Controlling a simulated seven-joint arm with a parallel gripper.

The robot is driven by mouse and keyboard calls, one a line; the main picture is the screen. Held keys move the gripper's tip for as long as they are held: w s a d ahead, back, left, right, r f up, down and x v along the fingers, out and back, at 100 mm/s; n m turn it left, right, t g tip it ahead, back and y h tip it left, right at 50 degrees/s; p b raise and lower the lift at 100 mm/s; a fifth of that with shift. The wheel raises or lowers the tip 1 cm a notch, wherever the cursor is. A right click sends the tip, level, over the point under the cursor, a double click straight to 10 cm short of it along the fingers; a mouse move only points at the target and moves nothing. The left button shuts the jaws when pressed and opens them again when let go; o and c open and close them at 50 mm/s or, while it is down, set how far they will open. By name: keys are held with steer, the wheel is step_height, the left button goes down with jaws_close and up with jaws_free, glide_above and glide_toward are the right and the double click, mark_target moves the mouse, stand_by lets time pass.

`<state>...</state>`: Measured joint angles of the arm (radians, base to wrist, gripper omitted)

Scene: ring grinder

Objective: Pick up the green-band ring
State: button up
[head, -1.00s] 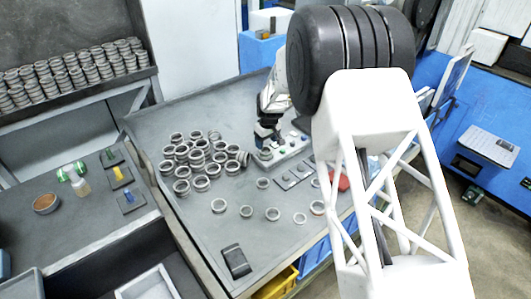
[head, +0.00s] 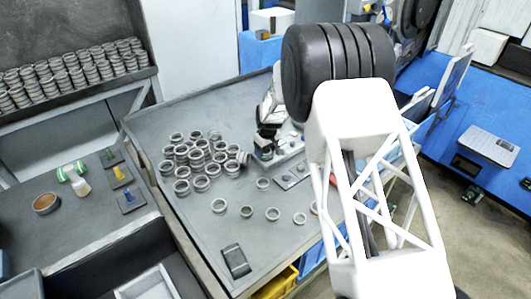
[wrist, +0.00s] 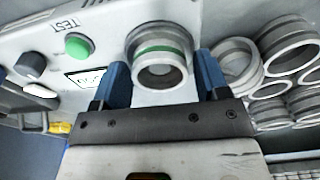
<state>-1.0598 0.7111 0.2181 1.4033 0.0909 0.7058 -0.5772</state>
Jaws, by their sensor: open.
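The green-band ring (wrist: 158,52) is a grey metal ring with a green stripe. In the wrist view it is at the top middle, against the pale panel marked TEST (wrist: 110,40). My gripper (wrist: 161,75) is open, with one blue finger to the left of the ring and one to the right. Gaps show between the ring and the fingers, and I cannot tell how deep it sits between them. In the head view my gripper (head: 264,150) is low over the table, by the control panel (head: 290,160). I cannot make out the green band there.
A pile of plain grey rings (head: 200,158) lies just left of my gripper; several also show in the wrist view (wrist: 285,60). Loose rings (head: 246,211) and a black block (head: 235,261) lie toward the front. A green button (wrist: 79,46) and a black knob (wrist: 31,65) are on the panel.

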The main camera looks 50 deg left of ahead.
steer(key=c, duration=0.8)
steer(key=shift+r, duration=0.15)
steer(key=shift+r, duration=1.55)
steer(key=shift+s+d+r, duration=0.15)
steer(key=shift+d, duration=0.1)
steer(key=s+d, duration=0.2)
steer(key=d, duration=0.2)
steer(key=s+d+r, duration=0.1)
steer(key=s+d, duration=0.2)
steer(key=d, duration=0.2)
steer(key=s+d, duration=0.2)
steer(key=d, duration=0.2)
steer(key=shift+s+d+r, duration=0.15)
steer(key=shift+s+d, duration=0.05)
steer(key=shift+s, duration=0.1)
steer(key=shift+w, duration=0.1)
